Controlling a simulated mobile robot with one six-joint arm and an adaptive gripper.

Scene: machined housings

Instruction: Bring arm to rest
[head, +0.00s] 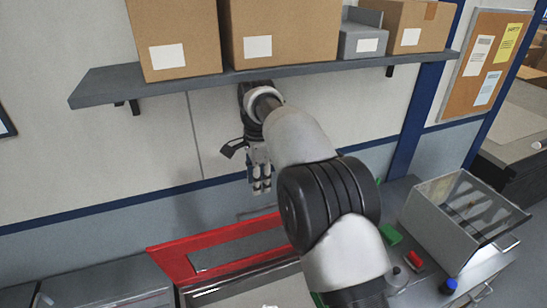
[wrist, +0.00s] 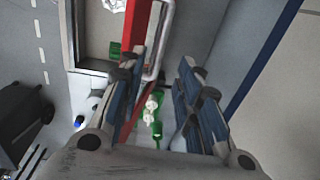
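My arm reaches from the lower right up toward the wall in the head view. My gripper (head: 261,188) hangs pointing down, below the shelf and in front of the wall, above the red frame. In the wrist view my gripper (wrist: 161,62) has its two fingers apart. Small white and green items show in the gap between them, apparently well below, and nothing appears held.
A shelf (head: 320,70) with cardboard boxes (head: 260,30) runs close above my wrist. Below are a red frame (head: 178,262) and an open grey bin (head: 425,222). A green block (head: 390,234), a red block (head: 413,260) and a blue-topped item (head: 449,286) stand beside the bin.

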